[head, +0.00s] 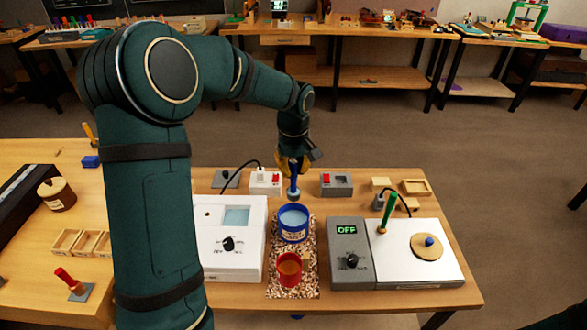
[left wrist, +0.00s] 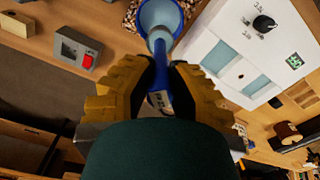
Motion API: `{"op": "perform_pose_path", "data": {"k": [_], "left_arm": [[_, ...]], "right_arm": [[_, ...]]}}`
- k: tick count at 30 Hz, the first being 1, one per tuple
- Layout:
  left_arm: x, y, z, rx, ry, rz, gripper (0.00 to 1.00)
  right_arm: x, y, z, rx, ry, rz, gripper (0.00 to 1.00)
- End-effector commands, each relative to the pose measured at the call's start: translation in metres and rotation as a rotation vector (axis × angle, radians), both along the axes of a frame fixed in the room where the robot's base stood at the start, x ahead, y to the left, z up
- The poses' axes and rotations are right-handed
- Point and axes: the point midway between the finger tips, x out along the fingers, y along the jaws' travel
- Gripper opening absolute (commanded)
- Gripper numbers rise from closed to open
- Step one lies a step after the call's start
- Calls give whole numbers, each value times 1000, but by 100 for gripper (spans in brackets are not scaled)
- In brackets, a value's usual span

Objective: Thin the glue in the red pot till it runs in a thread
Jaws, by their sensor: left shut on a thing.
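My left gripper (head: 293,172) is shut on a blue-handled tool (head: 294,192), held roughly upright above the blue pot. In the left wrist view the yellow fingers (left wrist: 160,75) close on the blue handle (left wrist: 160,88). Whether the tool's lower end touches the liquid I cannot tell. My right gripper is out of view.
Right of the mat is a grey box (head: 348,272) reading OFF, beside a white plate unit (head: 425,270) with a green-handled tool (head: 387,212). Left is a white device (head: 232,265) with a knob. Small switch boxes (head: 336,185) line the back edge. My arm covers the left middle.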

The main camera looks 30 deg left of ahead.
Motion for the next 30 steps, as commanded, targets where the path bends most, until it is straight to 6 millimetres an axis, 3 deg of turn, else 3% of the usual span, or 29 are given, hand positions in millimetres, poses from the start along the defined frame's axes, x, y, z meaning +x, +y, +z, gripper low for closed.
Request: {"op": "perform_pose_path", "data": {"k": [14, 17, 24, 30], "left_arm": [[-7, -4, -2, 1, 1, -1, 0], [-23, -14, -3, 4, 1, -2, 0], [-84, -46, -15, 8, 0, -2, 0], [-124, -64, -24, 4, 0, -2, 0]], "right_arm": [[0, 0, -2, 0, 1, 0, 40], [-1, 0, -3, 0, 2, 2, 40], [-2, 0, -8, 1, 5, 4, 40], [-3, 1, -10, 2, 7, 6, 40]]}}
